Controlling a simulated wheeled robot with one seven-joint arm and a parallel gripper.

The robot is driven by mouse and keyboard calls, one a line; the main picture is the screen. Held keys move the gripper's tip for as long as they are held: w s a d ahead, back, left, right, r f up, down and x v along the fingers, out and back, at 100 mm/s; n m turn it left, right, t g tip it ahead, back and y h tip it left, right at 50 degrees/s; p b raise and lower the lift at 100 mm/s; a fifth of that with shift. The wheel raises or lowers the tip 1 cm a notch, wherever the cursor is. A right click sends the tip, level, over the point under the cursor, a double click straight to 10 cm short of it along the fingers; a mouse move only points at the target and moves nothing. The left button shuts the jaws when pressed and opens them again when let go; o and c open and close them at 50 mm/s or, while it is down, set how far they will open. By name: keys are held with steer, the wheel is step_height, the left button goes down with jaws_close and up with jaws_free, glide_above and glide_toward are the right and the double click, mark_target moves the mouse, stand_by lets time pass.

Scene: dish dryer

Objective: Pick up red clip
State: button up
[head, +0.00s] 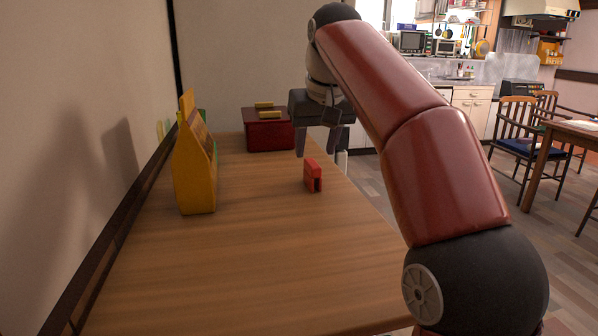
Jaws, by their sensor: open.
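The red clip (313,176) stands upright on the wooden table, near its right edge. It is a small red block shape with a dark slot on its right side. My gripper (315,155) points down, with its fingers spread apart and nothing between them. In the picture its fingertips are just above and behind the clip, apart from it as far as I can tell. The exact gap in depth is not clear.
On the wooden table (240,270), a yellow holder (195,180) stands to the left by the wall. A dark red box (268,134) with yellow pieces on top sits at the back, near my gripper. The table's front and middle are clear.

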mark_target(314, 164)
steer(key=b+x, duration=0.2)
steer(key=x, duration=0.4)
steer(key=shift+w+f, duration=0.1)
steer(key=shift+f, duration=0.3)
steer(key=shift+r, duration=0.1)
jaws_close()
